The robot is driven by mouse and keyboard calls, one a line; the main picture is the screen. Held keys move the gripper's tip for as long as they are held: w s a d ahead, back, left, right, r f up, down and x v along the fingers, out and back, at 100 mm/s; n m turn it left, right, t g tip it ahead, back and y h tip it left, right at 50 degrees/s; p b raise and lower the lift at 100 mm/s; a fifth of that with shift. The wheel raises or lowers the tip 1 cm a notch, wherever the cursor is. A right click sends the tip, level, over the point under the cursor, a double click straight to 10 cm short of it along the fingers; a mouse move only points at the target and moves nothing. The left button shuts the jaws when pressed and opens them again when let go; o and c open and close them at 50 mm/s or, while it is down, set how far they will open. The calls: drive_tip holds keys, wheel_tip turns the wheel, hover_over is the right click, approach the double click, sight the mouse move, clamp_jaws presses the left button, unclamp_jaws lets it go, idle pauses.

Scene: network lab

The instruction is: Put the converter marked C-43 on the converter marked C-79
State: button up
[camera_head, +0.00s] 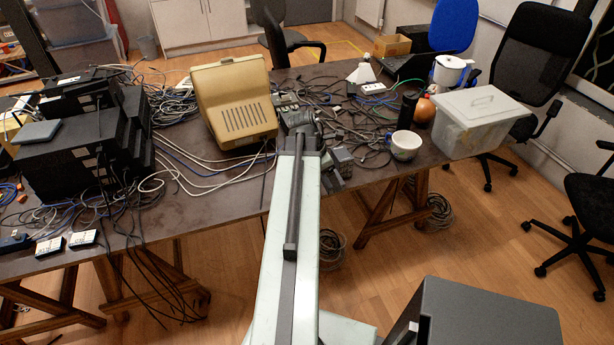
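Two small white boxes with dark edges, a left one (50,246) and a right one (83,239), lie side by side at the table's front left edge. They look like converters, but their markings are too small to read, so I cannot tell which is C-43 or C-79. A dark blue box (14,242) lies left of them. My arm reaches up the middle of the picture to the table. My gripper (302,122) is at its far end, over dark clutter and well right of the white boxes. Its fingers are not clear, and whether it holds anything is hidden.
Stacked black devices (78,160) stand behind the white boxes. Loose cables cover much of the table (205,207).

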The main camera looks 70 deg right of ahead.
drive_tip(key=w+d, duration=0.3)
drive_tip(key=w+d+f+b, duration=0.1)
drive_tip(key=w+d, duration=0.2)
drive_tip(key=w, duration=0.1)
drive_tip(key=w+d, duration=0.4)
drive_tip(key=shift+f, duration=0.15)
drive_tip(key=f+b, duration=0.4)
drive_tip(key=shift+w+d, duration=0.2)
drive_tip(key=o, duration=1.6)
drive_tip(key=shift+r, duration=0.1)
drive_tip(key=p+v, duration=1.1)
drive_tip(key=v, duration=0.1)
drive_tip(key=shift+r, duration=0.15)
